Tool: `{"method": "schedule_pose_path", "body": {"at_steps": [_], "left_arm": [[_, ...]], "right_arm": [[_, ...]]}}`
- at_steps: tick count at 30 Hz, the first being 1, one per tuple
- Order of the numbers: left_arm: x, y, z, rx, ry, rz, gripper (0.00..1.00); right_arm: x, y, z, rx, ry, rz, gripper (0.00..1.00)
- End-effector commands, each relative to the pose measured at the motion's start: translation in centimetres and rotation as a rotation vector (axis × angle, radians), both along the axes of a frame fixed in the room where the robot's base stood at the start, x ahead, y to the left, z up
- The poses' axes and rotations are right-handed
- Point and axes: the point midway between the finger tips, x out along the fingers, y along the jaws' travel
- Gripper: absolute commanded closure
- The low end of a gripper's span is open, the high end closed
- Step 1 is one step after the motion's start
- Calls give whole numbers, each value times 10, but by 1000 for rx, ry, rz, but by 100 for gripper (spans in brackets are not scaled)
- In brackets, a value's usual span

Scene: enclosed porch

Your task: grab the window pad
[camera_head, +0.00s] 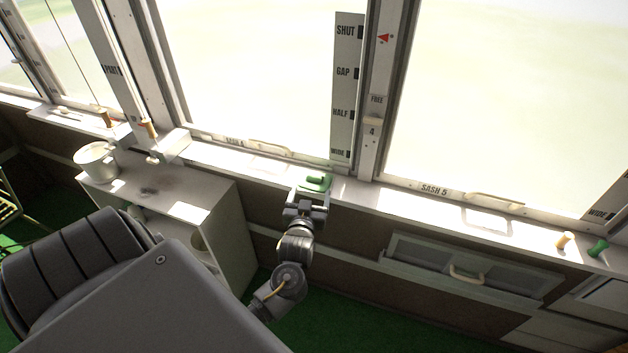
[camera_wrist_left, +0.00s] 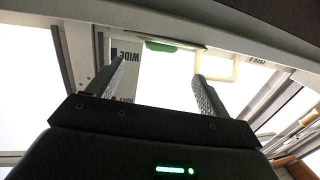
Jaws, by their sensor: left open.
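A green pad (camera_head: 317,181) sits on the window sill by the central post, likely the window pad. It also shows in the left wrist view as a small green piece (camera_wrist_left: 161,46) at the top, beyond and between the fingers. My left gripper (camera_head: 308,192) is at the sill edge, just in front of the green pad. In the left wrist view the left gripper (camera_wrist_left: 159,68) has its fingers wide apart with nothing visible between them near their base. Whether the fingertips flank the pad I cannot tell. My right gripper is in neither view.
The window sill (camera_head: 400,201) runs across under the sashes. A low cabinet (camera_head: 226,212) with a white pot (camera_head: 97,160) stands at left. A tan peg (camera_head: 565,240) and a green peg (camera_head: 598,248) stand at right.

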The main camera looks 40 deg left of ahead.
Motion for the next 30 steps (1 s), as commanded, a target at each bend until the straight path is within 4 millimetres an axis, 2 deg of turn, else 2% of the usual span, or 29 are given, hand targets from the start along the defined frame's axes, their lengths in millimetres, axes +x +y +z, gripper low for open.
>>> {"method": "schedule_pose_path", "body": {"at_steps": [6,15,21,24,30], "left_arm": [[29,17,0,3,2,0,21],[39,23,0,2,1,-1,21],[64,38,3,2,2,0,21],[75,44,0,3,1,-1,21],[81,48,-3,0,2,-2,21]], "right_arm": [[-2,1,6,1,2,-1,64],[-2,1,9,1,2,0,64],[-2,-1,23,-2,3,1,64],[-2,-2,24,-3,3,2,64],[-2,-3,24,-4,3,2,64]]}}
